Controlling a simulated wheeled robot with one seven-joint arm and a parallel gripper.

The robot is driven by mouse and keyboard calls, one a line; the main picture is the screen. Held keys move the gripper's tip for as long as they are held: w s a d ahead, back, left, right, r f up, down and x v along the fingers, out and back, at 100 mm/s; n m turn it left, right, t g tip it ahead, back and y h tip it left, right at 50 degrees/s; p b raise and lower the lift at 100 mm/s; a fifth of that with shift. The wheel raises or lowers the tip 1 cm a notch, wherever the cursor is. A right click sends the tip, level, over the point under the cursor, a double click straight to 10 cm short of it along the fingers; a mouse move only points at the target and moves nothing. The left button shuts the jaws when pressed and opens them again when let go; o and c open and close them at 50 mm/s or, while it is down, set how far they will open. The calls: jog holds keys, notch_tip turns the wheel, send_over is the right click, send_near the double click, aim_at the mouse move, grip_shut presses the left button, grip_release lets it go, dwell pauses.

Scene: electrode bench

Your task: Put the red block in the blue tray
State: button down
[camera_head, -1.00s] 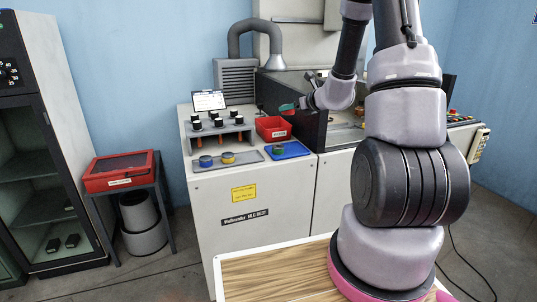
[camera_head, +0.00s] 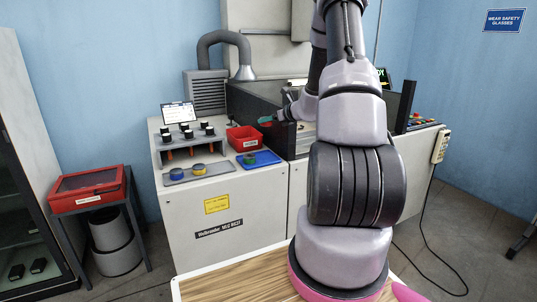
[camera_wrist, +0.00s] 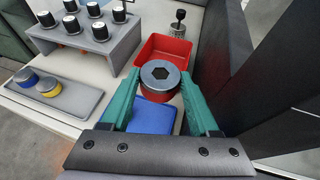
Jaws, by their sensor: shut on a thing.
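The red block (camera_wrist: 160,91) is a short round piece with a grey top that has a hexagonal hole; its red side shows below the top in the wrist view. My gripper (camera_wrist: 159,82) has teal fingers on both sides of it and is shut on it. In the head view the blue tray (camera_head: 268,159) holds a green round piece (camera_head: 250,158).
A red bin (camera_wrist: 178,50) stands just beyond the block. A grey rack (camera_wrist: 85,40) with several black-and-white knobs and a grey tray (camera_wrist: 75,100) with blue and yellow pieces are to the left. A dark wall (camera_wrist: 222,60) rises close on the right.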

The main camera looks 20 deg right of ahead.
aim_at(269, 159)
notch_tip(269, 159, down, 15)
jog(key=shift+r, duration=0.2)
jog(key=shift+f, duration=0.15)
jog(key=shift+c, duration=2.1)
grip_release()
